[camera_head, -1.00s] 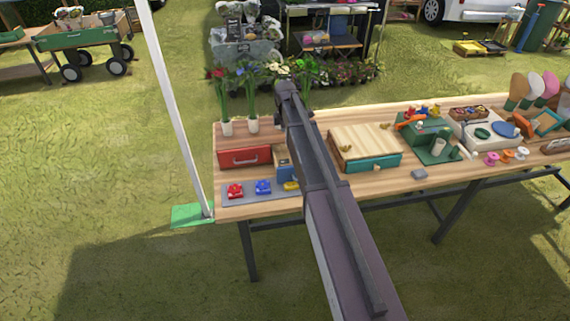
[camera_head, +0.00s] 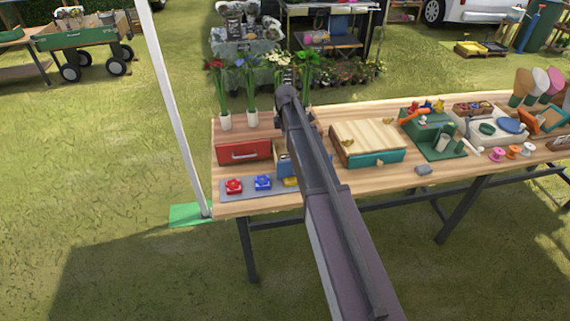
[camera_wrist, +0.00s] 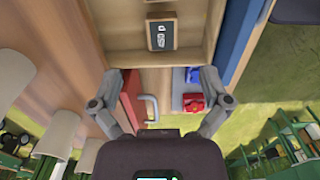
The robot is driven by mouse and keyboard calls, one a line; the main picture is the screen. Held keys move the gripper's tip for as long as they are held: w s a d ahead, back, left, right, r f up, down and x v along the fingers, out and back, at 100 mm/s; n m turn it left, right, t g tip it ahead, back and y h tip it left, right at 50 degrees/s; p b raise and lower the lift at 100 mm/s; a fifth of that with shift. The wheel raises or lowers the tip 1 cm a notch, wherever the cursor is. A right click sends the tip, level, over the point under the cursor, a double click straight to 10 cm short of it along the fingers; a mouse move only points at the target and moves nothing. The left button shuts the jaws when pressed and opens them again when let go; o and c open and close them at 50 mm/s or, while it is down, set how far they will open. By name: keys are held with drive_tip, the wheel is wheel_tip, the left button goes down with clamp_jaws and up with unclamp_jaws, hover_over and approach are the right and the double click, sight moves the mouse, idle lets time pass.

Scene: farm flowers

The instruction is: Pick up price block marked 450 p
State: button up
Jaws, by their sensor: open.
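The price block (camera_wrist: 161,34) is a small dark block with a light edge and pale lettering that looks like 450 p seen turned around. It lies inside an open wooden drawer (camera_wrist: 185,57) at the top of the wrist view. The drawer has a blue front (camera_wrist: 243,35); its blue side also shows beside my arm in the head view (camera_head: 285,166). My gripper (camera_wrist: 162,80) is open and empty, with its fingers spread on either side of the picture and the block beyond them. My arm hides the block and the gripper in the head view.
A red drawer (camera_head: 244,151) with a handle stands left of the blue one. Red (camera_head: 234,186) and blue (camera_head: 263,183) small items sit on a grey mat in front. Potted flowers (camera_head: 252,118) stand behind. A wooden-topped box (camera_head: 368,139) stands to the right.

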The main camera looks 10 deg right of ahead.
sight(285, 156)
drive_tip(key=shift+f+b, duration=1.55)
drive_tip(key=shift+f, duration=0.3)
drive_tip(key=shift+s+a+f+b, duration=0.15)
drive_tip(key=shift+f+b, duration=2.45)
drive_tip(key=shift+c, duration=0.2)
drive_tip(key=c, duration=1)
